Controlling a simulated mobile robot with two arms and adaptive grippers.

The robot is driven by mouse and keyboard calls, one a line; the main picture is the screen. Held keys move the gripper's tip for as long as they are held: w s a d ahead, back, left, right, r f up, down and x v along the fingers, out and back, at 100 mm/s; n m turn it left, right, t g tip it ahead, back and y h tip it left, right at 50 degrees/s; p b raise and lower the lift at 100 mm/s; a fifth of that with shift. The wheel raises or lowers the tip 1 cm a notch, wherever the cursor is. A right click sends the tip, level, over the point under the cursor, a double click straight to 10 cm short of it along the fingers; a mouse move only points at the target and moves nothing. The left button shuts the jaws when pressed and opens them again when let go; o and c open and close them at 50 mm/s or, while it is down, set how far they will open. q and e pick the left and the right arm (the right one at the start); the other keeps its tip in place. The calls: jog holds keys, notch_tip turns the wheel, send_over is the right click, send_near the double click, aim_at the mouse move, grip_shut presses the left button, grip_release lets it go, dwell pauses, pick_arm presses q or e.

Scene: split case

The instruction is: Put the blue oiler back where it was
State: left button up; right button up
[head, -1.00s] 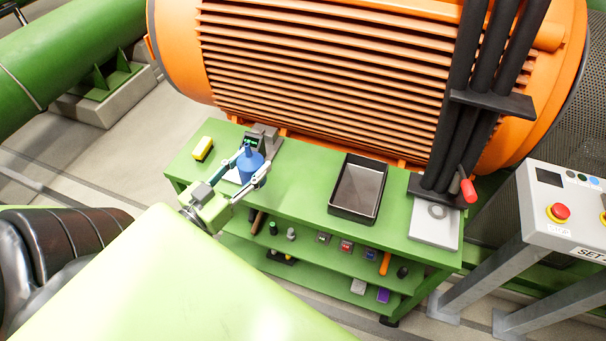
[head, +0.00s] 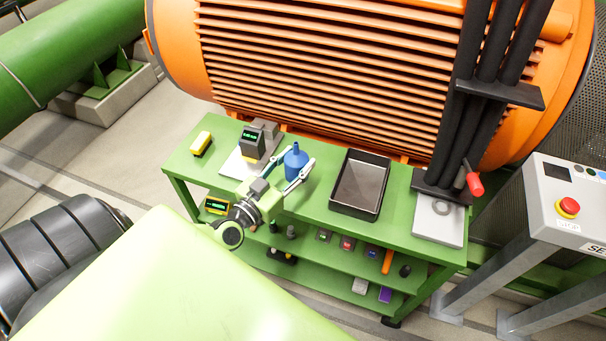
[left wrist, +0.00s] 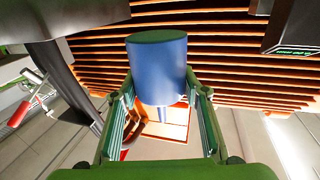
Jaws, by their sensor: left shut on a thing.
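The blue oiler (head: 295,164), a small can with a narrow spout, is upright in my left gripper (head: 294,174) in the head view. The gripper's two fingers are shut on its sides. It is over the green bench top, between the grey device and the black tray; I cannot tell the height of any gap below it. In the left wrist view the oiler (left wrist: 158,68) sits between the two green fingers (left wrist: 160,105), with its dark flat end toward the top of the picture. My right gripper is not in view.
The green bench (head: 312,205) carries a yellow box (head: 201,143), a grey device with a lit screen (head: 252,139), an empty black tray (head: 360,187) and a grey plate with a ring (head: 437,220). Shelves below hold several small items. An orange motor (head: 330,75) stands behind.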

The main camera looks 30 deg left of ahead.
pick_arm(q)
jog(key=shift+w+d+f, duration=0.25)
jog(key=shift+w+f, duration=0.15)
jog(key=shift+f, duration=0.15)
jog(key=shift+w+d+f, duration=0.25)
jog(key=shift+w+f, duration=0.1)
jog(key=shift+f, duration=0.15)
jog(key=shift+w+f+b, duration=0.1)
jog(key=shift+f+b, duration=0.5)
jog(key=shift+f, duration=1.05)
jog(key=shift+d+f, duration=0.1)
jog(key=shift+f, duration=0.05)
jog(key=o, duration=1.2)
